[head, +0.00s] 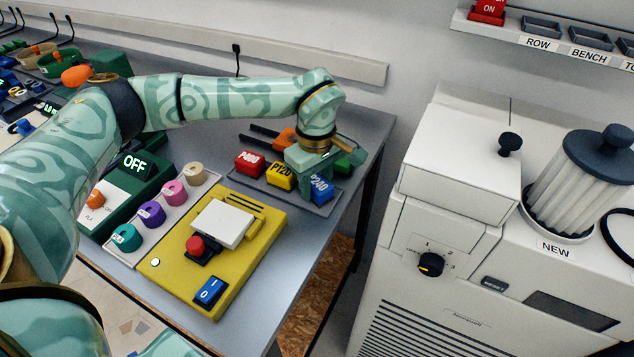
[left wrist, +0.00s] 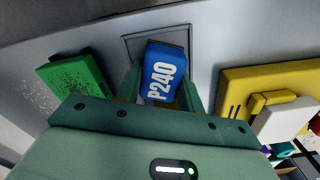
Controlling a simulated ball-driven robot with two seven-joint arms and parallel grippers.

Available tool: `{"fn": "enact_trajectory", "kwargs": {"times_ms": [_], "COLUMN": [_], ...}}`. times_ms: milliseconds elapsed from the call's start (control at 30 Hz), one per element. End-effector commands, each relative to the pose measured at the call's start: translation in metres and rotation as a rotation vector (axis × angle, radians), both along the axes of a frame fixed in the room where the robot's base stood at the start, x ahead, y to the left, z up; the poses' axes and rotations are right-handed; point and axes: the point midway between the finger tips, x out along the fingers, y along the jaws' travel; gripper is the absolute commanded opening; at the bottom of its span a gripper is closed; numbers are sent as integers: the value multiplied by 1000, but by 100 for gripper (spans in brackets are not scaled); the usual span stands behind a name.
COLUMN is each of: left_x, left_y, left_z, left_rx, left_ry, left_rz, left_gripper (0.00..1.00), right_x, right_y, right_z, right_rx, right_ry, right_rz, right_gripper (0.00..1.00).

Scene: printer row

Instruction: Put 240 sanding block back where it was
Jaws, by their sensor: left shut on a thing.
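The blue P240 sanding block (head: 321,188) is at the right end of the grey block tray (head: 270,197) in the head view. My left gripper (head: 314,172) is over it, pointing down. In the left wrist view the P240 block (left wrist: 164,73) sits between the fingers of my left gripper (left wrist: 160,92), which is shut on it. A grey rimmed tray area shows just beyond the block. I cannot tell whether the block's underside touches the tray. My right gripper is in neither view.
Red P400 (head: 250,162) and yellow P120 (head: 281,176) blocks stand left of the gripper. An orange block (head: 285,138) and a green block (head: 345,161) lie behind. A yellow device (head: 178,267) with a red knob is in front. The table's right edge is close.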

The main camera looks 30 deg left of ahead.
Motion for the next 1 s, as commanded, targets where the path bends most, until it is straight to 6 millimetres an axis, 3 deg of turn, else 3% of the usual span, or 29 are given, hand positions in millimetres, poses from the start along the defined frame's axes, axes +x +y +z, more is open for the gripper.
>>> {"fn": "enact_trajectory", "kwargs": {"times_ms": [167, 200, 267, 633, 1000], "left_x": [0, 0, 0, 0, 0], "left_y": [0, 0, 0, 0, 0], "left_z": [-1, -2, -2, 6, 90], "left_rx": [0, 0, 0, 0, 0], "left_ry": [1, 0, 0, -2, -7], "left_rz": [0, 1, 1, 0, 1], "left_gripper": [16, 43, 59, 59, 59], "right_x": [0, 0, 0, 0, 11], "right_y": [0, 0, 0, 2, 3], "right_z": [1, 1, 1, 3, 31], "right_rx": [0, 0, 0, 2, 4], "right_ry": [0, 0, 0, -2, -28], "right_rz": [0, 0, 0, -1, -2], "right_gripper": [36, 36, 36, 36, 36]}}
